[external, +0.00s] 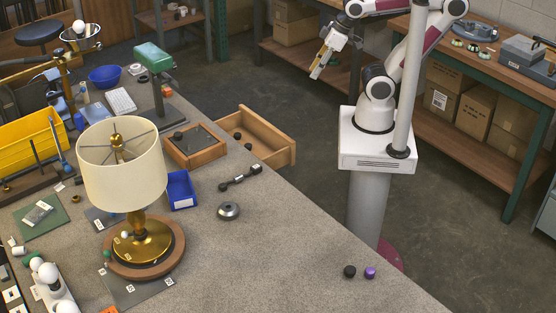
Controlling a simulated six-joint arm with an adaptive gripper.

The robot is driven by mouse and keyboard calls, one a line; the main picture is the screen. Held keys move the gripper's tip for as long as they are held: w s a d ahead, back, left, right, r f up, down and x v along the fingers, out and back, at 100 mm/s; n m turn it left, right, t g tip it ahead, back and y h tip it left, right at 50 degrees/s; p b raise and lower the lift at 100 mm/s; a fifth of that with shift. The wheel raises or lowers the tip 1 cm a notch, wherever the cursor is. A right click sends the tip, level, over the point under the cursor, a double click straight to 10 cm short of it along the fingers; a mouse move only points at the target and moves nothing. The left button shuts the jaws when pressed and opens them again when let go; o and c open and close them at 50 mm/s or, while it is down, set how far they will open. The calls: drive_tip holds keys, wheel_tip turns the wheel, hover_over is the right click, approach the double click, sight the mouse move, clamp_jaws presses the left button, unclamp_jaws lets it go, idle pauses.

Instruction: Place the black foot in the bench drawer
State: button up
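A small black foot (349,271) stands on the grey bench top near its front right edge. A purple foot (370,272) stands just to its right, a small gap apart. The wooden bench drawer (284,153) is pulled open at the bench's far right side. Small dark round pieces (248,146) lie inside it. My gripper (317,74) hangs above the floor at the top, beyond the drawer and far from the feet. It is small here, and I cannot tell if its fingers are open; I see nothing held in it.
A lamp with a cream shade (122,175) stands on a round wooden base. A wooden tray (196,158) with a dark piece sits beside the drawer. A blue bin (181,190), black dumbbell-shaped part (240,178) and metal disc (229,211) lie nearby. The bench around the feet is clear.

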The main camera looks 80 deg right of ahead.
drive_tip(key=a+f+n+g+y, duration=0.1)
drive_tip(key=a+f+n+g, duration=0.25)
drive_tip(key=a, duration=0.55)
drive_tip(key=m+g+y, duration=0.5)
drive_tip(key=m+g, duration=0.2)
drive_tip(key=m, duration=0.6)
hover_over(344, 261)
drive_tip(key=s+d, duration=0.3)
drive_tip(key=d, duration=0.3)
drive_tip(key=shift+n+t, duration=0.25)
drive_tip(key=f, duration=1.7)
drive_tip(key=shift+w+f, duration=0.2)
drive_tip(key=shift+f, duration=0.05)
drive_tip(key=w+a+m, duration=0.1)
drive_tip(key=w+a+r+m+y, duration=0.1)
drive_tip(key=m, duration=0.1)
drive_tip(key=w+a+r+m+t, duration=0.1)
drive_tip(key=a, duration=0.1)
drive_tip(key=shift+a+y, duration=0.1)
drive_tip(key=shift+y, duration=0.3)
drive_tip(key=shift+w+m, duration=0.15)
drive_tip(key=shift+m, duration=0.55)
drive_tip(key=shift+x, duration=1.3)
